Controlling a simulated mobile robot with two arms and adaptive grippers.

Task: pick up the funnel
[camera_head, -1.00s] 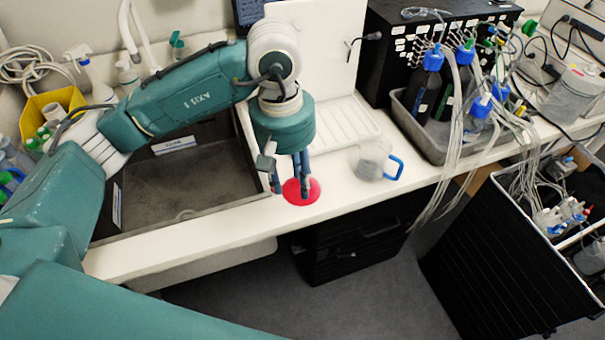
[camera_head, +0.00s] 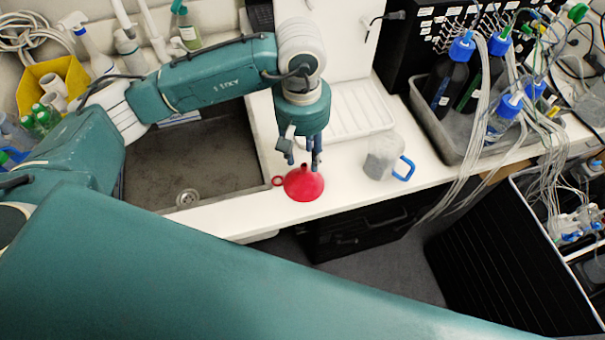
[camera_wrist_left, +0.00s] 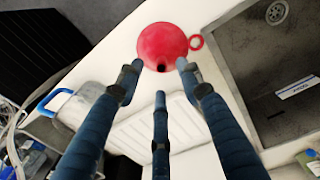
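The red funnel (camera_head: 303,185) stands wide side down on the white bench, near its front edge, with its narrow spout up and a small ring at its left side. In the left wrist view the funnel (camera_wrist_left: 163,40) lies just beyond the fingertips. My left gripper (camera_head: 303,163) points down close to the funnel's spout, on its far side. In the left wrist view its three dark blue fingers (camera_wrist_left: 159,75) are spread, with nothing between them. I cannot tell whether a finger touches the funnel. My right gripper is not in view.
A clear jug with a blue handle (camera_head: 383,160) stands right of the funnel. A sink (camera_head: 190,165) is to the left. A grey tray (camera_head: 428,118) holds blue-capped bottles with tubes. A white ridged board (camera_head: 355,118) lies behind the gripper.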

